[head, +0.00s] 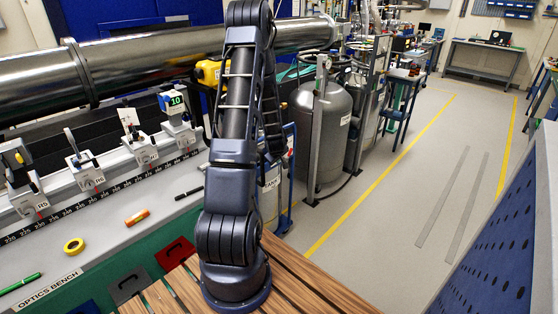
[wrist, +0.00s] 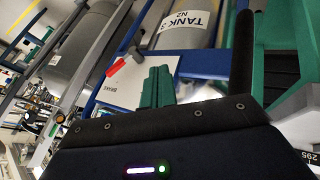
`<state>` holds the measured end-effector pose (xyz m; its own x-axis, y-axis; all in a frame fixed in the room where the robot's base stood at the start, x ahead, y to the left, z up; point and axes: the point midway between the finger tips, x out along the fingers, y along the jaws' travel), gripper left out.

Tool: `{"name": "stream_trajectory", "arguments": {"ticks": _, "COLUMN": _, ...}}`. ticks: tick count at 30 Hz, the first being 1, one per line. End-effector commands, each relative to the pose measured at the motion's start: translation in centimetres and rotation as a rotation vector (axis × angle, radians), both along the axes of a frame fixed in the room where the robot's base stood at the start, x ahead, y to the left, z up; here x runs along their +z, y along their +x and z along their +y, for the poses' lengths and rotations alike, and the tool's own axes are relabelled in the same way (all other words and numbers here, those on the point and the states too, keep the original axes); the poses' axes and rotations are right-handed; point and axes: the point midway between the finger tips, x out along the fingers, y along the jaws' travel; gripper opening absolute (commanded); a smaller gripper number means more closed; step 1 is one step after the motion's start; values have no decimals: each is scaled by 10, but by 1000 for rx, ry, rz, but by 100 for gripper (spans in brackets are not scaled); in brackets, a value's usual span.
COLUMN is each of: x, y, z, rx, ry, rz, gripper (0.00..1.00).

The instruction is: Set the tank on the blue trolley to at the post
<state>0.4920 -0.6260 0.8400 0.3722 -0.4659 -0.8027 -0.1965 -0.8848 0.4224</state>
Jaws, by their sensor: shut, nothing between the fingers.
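The blue trolley (head: 289,190) stands beside the green bench, partly hidden behind my arm in the head view. Its frame also shows in the wrist view (wrist: 112,42). The tank (wrist: 183,38) on it is grey with a white label reading TANK 3 N2. A white plate (wrist: 122,88) marked BRAKE with a red lever (wrist: 115,67) is on the trolley. My gripper (wrist: 157,84) has teal fingers, shut and empty, in front of the trolley. My arm hides it in the head view. A grey upright post (head: 318,130) stands before a large vessel; I cannot tell if it is the task's post.
The optics bench (head: 150,213) with its rail runs along the left. A large steel vessel (head: 335,125) stands beyond the trolley. A yellow floor line (head: 385,170) borders open floor to the right. A blue perforated panel (head: 500,235) stands at the near right.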

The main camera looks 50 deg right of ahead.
Motion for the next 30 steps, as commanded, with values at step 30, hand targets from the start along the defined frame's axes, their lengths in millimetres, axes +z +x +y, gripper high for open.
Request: {"name": "stream_trajectory", "arguments": {"ticks": 30, "x": -66, "y": 30, "z": -77, "rx": 0, "ry": 0, "rz": -1, "gripper": 0}}
